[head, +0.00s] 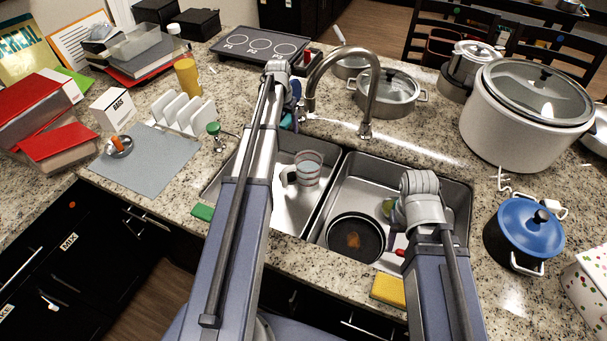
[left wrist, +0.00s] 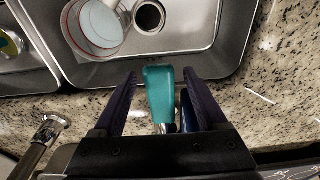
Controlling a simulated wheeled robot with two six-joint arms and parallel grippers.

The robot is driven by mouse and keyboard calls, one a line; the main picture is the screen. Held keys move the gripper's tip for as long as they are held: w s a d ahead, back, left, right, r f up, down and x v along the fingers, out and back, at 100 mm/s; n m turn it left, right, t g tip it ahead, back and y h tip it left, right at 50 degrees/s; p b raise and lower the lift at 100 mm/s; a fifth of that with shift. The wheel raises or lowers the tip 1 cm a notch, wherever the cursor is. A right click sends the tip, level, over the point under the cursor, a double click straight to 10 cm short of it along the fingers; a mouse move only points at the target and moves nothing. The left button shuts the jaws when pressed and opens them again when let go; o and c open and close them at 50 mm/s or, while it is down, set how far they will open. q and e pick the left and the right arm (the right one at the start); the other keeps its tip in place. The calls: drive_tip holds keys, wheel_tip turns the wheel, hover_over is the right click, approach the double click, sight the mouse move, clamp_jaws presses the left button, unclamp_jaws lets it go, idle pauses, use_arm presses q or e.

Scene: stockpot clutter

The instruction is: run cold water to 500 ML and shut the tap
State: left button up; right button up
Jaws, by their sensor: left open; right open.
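A clear measuring jug with red markings (head: 308,168) stands in the left sink basin; it also shows in the left wrist view (left wrist: 97,25). The curved metal tap (head: 345,65) rises behind the sink, and I can make out no water stream. My left gripper (left wrist: 160,80) is open, with a teal handle (left wrist: 160,95) between its fingers, not gripped. A dark blue handle (left wrist: 190,112) lies beside it, near the right finger. Which handle is for cold cannot be told. The jug's water level is unclear. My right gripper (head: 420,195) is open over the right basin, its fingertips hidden.
A dark pan (head: 355,240) lies in the right basin (head: 450,195). A large white stockpot (head: 525,125) and a blue pot (head: 525,230) stand at the right. A glass-lidded pot (head: 388,95) stands behind the tap. A yellow sponge (head: 388,290) lies at the front edge.

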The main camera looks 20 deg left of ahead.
use_arm(q)
drive_tip(key=shift+s+r+p, duration=0.25)
drive_tip(key=shift+r+p, duration=1.35)
drive_tip(key=shift+r, duration=0.1)
drive_tip(key=shift+s+r+p, duration=0.2)
drive_tip(key=shift+r+p, duration=1.4)
drive_tip(key=shift+r, duration=0.1)
